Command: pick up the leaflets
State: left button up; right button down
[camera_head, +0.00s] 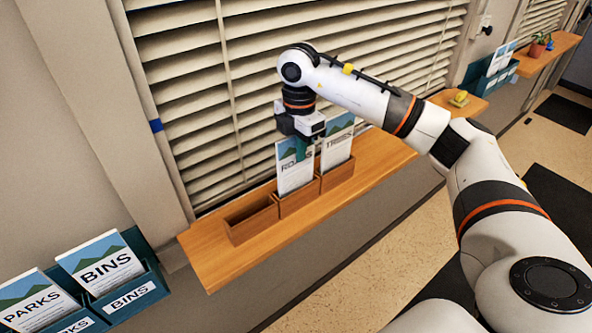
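A leaflet whose title starts with "RO" (294,176) stands upright in the middle compartment of a wooden holder (252,220) on the shelf. A "TREES" leaflet (337,150) stands in the right compartment. The left compartment looks empty. My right gripper (304,142) points down at the top edge of the "RO" leaflet and covers part of its title. Its fingers are mostly hidden, so I cannot tell whether they grip the leaflet. "BINS" leaflets (101,264) and "PARKS" leaflets (32,300) stand in a teal wall rack at lower left. My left gripper is out of view.
The wooden shelf (375,180) runs along a blinded window (190,80). A yellow object (460,98) lies at its far end. Another teal rack (497,75) and a potted plant (538,47) are at upper right. Dark mats lie on the floor.

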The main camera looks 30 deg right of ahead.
jog(key=shift+r, duration=0.1)
dwell(0.3)
notch_tip(320, 180, up, 4)
jog(key=shift+w+f+b, duration=0.1)
jog(key=shift+b, duration=0.8)
notch_tip(320, 180, up, 6)
jog(key=shift+r, duration=0.1)
dwell(0.7)
